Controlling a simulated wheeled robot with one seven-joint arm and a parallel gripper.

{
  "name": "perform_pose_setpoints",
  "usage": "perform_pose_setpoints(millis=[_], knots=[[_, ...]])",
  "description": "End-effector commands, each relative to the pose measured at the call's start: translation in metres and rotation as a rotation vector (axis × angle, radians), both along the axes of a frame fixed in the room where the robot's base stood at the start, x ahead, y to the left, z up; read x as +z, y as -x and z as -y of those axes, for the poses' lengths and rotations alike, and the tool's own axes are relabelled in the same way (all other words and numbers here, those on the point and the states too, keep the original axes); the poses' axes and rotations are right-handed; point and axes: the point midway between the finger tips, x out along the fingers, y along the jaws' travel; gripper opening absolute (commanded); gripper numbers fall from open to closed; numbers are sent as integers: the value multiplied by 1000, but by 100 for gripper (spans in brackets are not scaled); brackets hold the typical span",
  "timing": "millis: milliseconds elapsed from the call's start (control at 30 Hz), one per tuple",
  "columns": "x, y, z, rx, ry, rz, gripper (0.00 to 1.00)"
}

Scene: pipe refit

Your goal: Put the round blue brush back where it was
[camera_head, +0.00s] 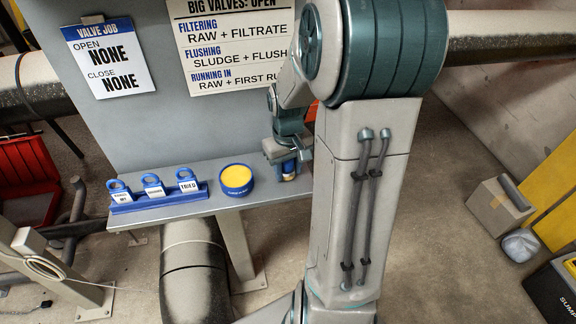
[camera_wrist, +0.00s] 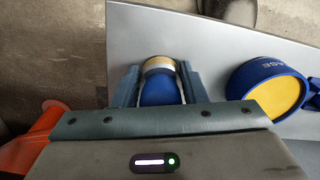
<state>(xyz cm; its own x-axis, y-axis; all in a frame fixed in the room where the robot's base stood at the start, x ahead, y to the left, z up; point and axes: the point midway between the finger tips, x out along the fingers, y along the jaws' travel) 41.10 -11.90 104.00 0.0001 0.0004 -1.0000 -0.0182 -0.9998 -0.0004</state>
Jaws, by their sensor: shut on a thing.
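The round blue brush (camera_wrist: 159,85) is between the two fingers of my gripper (camera_wrist: 156,87) in the wrist view. It has a blue body and a pale band at its far end. In the head view my gripper (camera_head: 287,166) is at the right end of the grey shelf (camera_head: 215,201), with the brush (camera_head: 289,175) below it, partly hidden. The gripper is shut on the brush. The brush is over or on the shelf; I cannot tell whether it touches it. A round blue tub with yellow contents (camera_head: 236,178) stands to the left of the gripper.
A blue rack (camera_head: 158,201) with several labelled tags stands left of the tub. A grey panel with signs (camera_head: 110,57) rises behind the shelf. An orange object (camera_wrist: 40,125) lies left of the gripper in the wrist view. A box (camera_head: 497,204) is on the floor at right.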

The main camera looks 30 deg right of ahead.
Motion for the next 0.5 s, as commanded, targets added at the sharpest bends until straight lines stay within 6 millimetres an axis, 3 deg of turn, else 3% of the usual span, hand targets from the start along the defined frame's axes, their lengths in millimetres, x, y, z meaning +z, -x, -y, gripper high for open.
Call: perform_pose_setpoints(millis=[233,267,333,500], knots=[[-4,0,0,0,0,0,21],[-4,0,0,0,0,0,42],[-3,0,0,-1,0,0,61],[-3,0,0,-1,0,0,61]])
